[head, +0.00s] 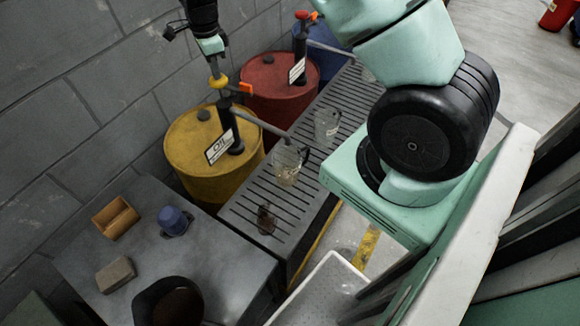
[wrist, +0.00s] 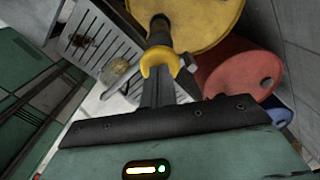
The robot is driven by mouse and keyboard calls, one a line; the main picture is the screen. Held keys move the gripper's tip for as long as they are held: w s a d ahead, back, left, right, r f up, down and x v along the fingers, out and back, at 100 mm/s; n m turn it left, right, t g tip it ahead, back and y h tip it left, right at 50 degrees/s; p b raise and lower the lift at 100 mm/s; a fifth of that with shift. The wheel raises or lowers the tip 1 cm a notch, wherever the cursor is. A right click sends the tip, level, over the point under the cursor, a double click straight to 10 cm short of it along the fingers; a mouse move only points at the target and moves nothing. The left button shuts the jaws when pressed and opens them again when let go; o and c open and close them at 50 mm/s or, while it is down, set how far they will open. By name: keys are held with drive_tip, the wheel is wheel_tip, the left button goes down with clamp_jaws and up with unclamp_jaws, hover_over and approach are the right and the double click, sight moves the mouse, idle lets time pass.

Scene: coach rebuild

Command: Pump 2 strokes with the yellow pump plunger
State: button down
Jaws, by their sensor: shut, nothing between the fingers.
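The yellow pump plunger (head: 218,82) is a small yellow knob above the dark pump (head: 231,130) on the yellow drum (head: 184,148). In the wrist view the plunger (wrist: 160,60) is a yellow, curved piece right at my fingertips. My gripper (head: 215,68) is shut and empty, pointing down directly above the plunger. Its fingertips (wrist: 158,78) look very near or touching the plunger; I cannot tell which. A glass jug (head: 287,167) stands under the end of the pump's grey spout. Part of the pump shaft is hidden.
A red drum (head: 279,85) with its own pump and a blue drum (head: 330,62) stand behind. Another jug (head: 326,126) and a brown object (head: 265,219) are on the slatted bench (head: 250,205). A grey table (head: 215,255) holds small items. A block wall is close on the left.

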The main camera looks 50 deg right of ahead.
sight(219, 83)
drive_tip(key=shift+s+f+b, duration=0.1)
drive_tip(key=shift+f+b, duration=1.1)
drive_tip(key=shift+f, duration=1.4)
drive_tip(key=shift+r, duration=0.15)
drive_tip(key=shift+r+p, duration=2.55)
drive_tip(key=shift+r, duration=0.95)
drive_tip(key=shift+r, duration=0.1)
wheel_tip(219, 83, up, 6)
drive_tip(key=p, duration=0.4)
drive_tip(key=shift+p, duration=0.3)
